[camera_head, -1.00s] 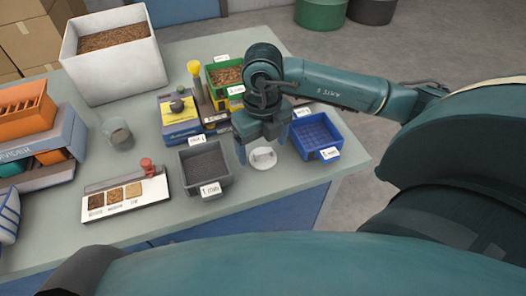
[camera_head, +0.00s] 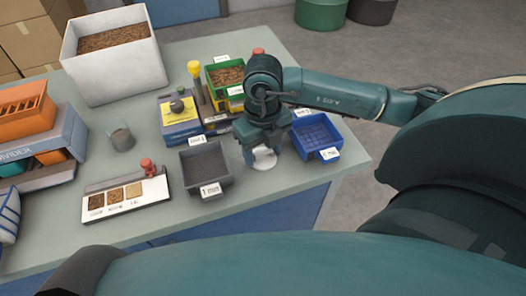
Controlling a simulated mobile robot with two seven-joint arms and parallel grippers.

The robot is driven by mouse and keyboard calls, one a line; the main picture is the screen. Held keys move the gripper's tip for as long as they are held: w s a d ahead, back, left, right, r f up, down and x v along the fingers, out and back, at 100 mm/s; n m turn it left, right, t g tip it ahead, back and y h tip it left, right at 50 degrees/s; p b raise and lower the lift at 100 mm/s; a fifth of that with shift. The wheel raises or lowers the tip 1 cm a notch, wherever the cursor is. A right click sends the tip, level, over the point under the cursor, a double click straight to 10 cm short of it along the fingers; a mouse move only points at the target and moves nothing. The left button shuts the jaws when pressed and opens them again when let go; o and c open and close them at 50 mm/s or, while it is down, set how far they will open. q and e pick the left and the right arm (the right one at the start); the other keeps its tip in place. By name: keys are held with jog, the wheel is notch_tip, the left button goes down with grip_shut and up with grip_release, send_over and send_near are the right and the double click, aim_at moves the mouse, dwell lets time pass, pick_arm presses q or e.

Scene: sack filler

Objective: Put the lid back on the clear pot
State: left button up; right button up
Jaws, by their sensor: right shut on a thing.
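The clear pot (camera_head: 122,139) stands on the left part of the bench, with some dark content showing through its wall. A white round lid (camera_head: 264,161) is between the grey tray and the blue tray. My right gripper (camera_head: 262,154) points down over the lid and is shut on it, its fingers partly covering it. I cannot tell whether the lid still touches the bench. My left gripper is not in view.
A grey tray (camera_head: 206,186) and a blue tray (camera_head: 334,154) flank the lid. A sample board (camera_head: 128,211) with a red knob lies in front of the pot. A yellow-labelled box (camera_head: 180,133), a green bin (camera_head: 211,90) and a white bin (camera_head: 75,80) stand behind.

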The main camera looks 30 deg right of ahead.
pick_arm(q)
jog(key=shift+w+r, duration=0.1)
pick_arm(e)
jog(key=shift+c, duration=1)
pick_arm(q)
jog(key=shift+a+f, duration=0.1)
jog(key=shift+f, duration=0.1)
pick_arm(e)
notch_tip(320, 180, up, 10)
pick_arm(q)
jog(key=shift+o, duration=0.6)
